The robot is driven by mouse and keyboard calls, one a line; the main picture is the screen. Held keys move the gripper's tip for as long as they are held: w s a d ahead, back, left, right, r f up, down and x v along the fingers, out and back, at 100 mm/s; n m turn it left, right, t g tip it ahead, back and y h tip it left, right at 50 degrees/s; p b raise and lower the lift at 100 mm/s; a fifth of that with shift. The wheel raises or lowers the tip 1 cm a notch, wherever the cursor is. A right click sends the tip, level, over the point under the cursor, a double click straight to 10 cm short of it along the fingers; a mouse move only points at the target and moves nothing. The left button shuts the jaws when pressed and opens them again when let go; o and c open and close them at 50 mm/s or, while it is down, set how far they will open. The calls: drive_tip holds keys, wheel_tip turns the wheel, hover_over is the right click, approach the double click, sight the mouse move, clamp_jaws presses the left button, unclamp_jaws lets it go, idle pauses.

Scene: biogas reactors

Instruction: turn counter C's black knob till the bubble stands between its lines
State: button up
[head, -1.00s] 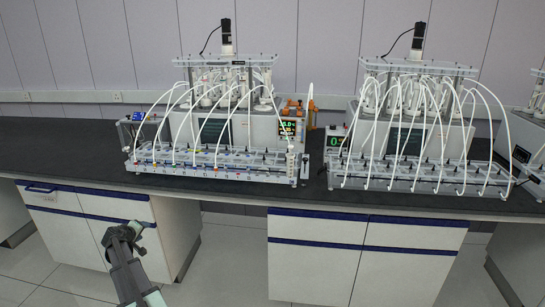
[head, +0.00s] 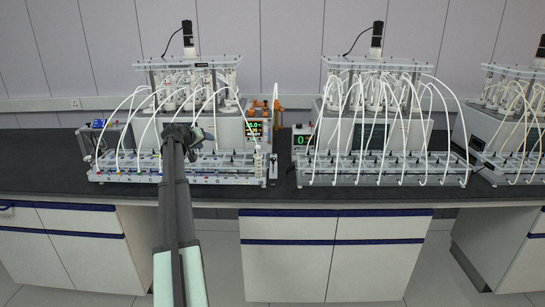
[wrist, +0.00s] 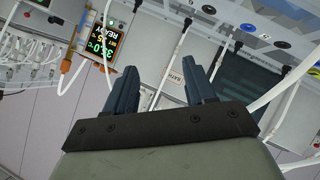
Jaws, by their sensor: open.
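The rack of gas counters (head: 225,179) with coloured marks along its front rail stands on the bench at the left. My gripper (head: 181,133) is raised in front of this rack and hides part of it. In the wrist view my gripper (wrist: 157,68) has its two dark fingers apart with nothing between them. Small black round parts, one a black knob-like part (wrist: 209,10), show along the rack edge at the upper right, apart from the fingers. I cannot tell which one belongs to counter C. No bubble or lines can be made out.
White tubes arch from the bottles down to the rack. A second rack (head: 390,180) with similar tubes stands to the right, and a third at the far right. An orange stand (head: 262,108) and a lit display (head: 253,128) are beside the left reactor. The bench front strip is clear.

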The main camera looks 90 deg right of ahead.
drive_tip(key=s+r+m+y, duration=0.3)
drive_tip(key=s+m+y, duration=0.15)
drive_tip(key=s, duration=1.35)
drive_tip(key=m+t+y, duration=0.2)
drive_tip(key=t+y, duration=0.1)
approach(273, 158)
drive_tip(key=x, duration=0.8)
clamp_jaws()
